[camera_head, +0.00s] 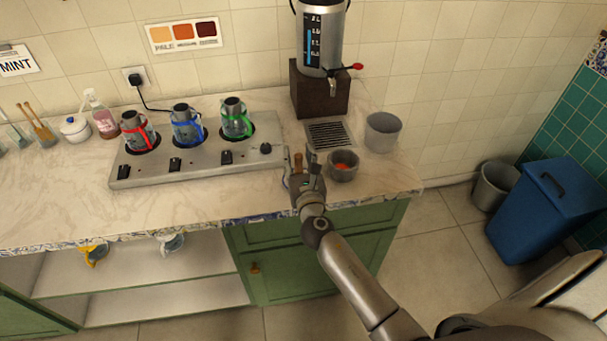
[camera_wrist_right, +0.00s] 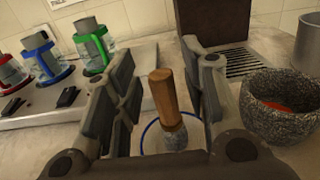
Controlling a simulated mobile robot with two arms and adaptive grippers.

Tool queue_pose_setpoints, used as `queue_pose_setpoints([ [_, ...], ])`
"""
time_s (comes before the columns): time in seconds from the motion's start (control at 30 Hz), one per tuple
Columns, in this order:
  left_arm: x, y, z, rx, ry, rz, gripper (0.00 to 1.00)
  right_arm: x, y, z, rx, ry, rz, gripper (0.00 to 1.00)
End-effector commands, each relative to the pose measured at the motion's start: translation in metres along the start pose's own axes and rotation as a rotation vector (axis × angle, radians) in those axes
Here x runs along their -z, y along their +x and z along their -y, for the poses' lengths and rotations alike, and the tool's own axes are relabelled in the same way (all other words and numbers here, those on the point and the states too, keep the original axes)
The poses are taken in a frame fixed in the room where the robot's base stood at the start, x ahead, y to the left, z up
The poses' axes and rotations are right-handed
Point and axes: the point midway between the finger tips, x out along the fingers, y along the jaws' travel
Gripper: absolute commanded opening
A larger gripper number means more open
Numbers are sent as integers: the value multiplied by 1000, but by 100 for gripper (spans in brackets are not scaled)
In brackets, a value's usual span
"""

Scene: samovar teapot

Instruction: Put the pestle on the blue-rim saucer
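The pestle has a wooden handle (camera_wrist_right: 161,92) and a grey speckled head (camera_wrist_right: 173,134). It stands roughly upright, with its head over or on the blue-rim saucer (camera_wrist_right: 152,126); I cannot tell whether it touches. My right gripper (camera_head: 305,165) is open around the pestle, with fingers (camera_wrist_right: 165,95) on both sides and gaps visible beside the handle. In the head view the handle (camera_head: 298,161) shows by the fingers, and the saucer is mostly hidden by the gripper. My left gripper is not in view.
The stone mortar (camera_head: 343,165) with orange-red contents stands close right of the gripper. A burner unit (camera_head: 200,160) with several teapots is at left. A grey pot (camera_head: 382,132), a drip grate (camera_head: 331,136) and the samovar (camera_head: 321,45) are behind. The counter's front edge is near.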

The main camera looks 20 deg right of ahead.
Motion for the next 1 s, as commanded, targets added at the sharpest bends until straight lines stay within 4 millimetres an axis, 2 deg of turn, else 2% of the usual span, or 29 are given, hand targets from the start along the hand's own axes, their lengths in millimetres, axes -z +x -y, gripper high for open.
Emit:
queue_pose_setpoints([
  [0.3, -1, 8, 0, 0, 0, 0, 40, 4, -68, 1, 0, -1, -4, 40],
  [0.5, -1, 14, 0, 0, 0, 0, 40, 3, -99, 0, 0, 0, -3, 40],
  [0.67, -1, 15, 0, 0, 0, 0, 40, 1, -109, 0, 1, -1, -1, 40],
  [0.9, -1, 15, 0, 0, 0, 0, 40, 1, -111, 0, 1, 0, -2, 40],
  [0.97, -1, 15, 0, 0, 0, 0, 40, 6, -111, 0, -1, 11, -12, 40],
  [1.0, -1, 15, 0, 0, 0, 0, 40, 14, -111, -1, -4, 32, -31, 40],
])
